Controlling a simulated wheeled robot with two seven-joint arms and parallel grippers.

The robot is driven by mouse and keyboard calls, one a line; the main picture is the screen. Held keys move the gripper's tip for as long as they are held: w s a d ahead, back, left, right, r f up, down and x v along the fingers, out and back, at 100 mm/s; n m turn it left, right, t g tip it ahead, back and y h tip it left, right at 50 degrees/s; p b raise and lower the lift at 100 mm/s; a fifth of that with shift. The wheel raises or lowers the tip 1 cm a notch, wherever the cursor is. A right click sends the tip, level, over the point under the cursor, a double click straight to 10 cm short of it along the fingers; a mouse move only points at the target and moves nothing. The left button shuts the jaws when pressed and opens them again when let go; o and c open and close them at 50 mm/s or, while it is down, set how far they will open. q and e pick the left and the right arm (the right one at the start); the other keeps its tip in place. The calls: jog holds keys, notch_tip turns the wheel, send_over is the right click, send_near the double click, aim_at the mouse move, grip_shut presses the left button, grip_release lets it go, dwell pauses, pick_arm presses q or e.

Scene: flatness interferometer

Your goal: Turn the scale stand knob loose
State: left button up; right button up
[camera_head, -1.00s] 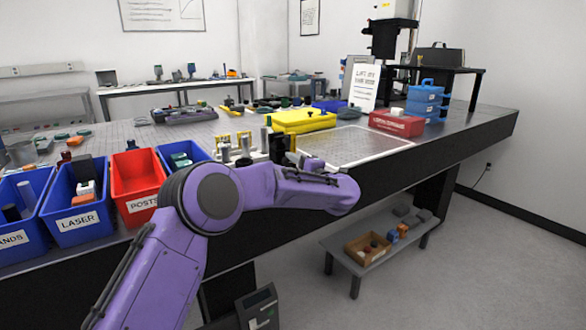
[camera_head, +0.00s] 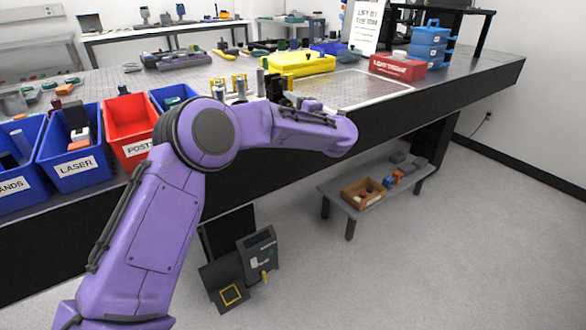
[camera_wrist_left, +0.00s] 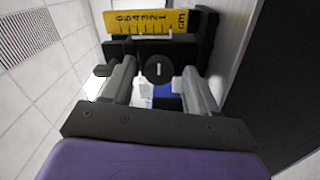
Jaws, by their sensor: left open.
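The scale stand knob (camera_wrist_left: 158,69) is a round black knob with a pale line mark, seen in the left wrist view. It sits below a yellow scale (camera_wrist_left: 150,21) with black numbers and "cm", held in a black stand (camera_wrist_left: 205,40). My left gripper (camera_wrist_left: 159,78) is open, with one grey finger on each side of the knob. Gaps show between the fingers and the knob, and I see no contact. In the head view my purple left arm reaches over the bench's front edge and hides the knob. My right gripper is not in view.
Blue bins and a red bin (camera_head: 130,125) stand at the bench's left front. A yellow case (camera_head: 300,63), a perforated plate (camera_head: 350,90) and a red box (camera_head: 398,66) lie beyond my arm. A low shelf (camera_head: 345,190) stands on the floor.

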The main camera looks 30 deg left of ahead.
pick_arm(q)
jog(key=m+p, duration=0.2)
jog(key=r+m+p, duration=0.1)
jog(key=m+p, duration=0.1)
jog(key=shift+m, duration=0.4)
jog(key=m+p, duration=0.3)
jog(key=m, duration=0.3)
jog(key=shift+f+p, duration=0.15)
jog(key=shift+p, duration=0.15)
jog(key=m+p, duration=0.1)
jog(key=m, duration=0.2)
jog(key=shift+f+m+h, duration=0.15)
jog(key=shift+m+h, duration=0.15)
jog(key=shift+m, duration=0.1)
jog(key=m, duration=0.3)
jog(key=shift+s+d+p, duration=0.1)
jog(key=shift+p, duration=0.2)
jog(key=b+v, duration=0.2)
jog(key=v, duration=0.8)
jog(key=s+d+f+m+t+h, duration=0.1)
jog(key=s+f+m+t+h, duration=0.1)
jog(key=f, duration=1)
jog(key=s+d+f+m+t+h+p, duration=0.1)
jog(key=s+f+m+h, duration=0.3)
jog(key=s+f, duration=0.5)
notch_tip(320, 180, down, 5)
jog(key=shift+r+t+h, duration=0.15)
jog(key=shift+t+h, duration=0.45)
jog(key=shift+h, duration=0.3)
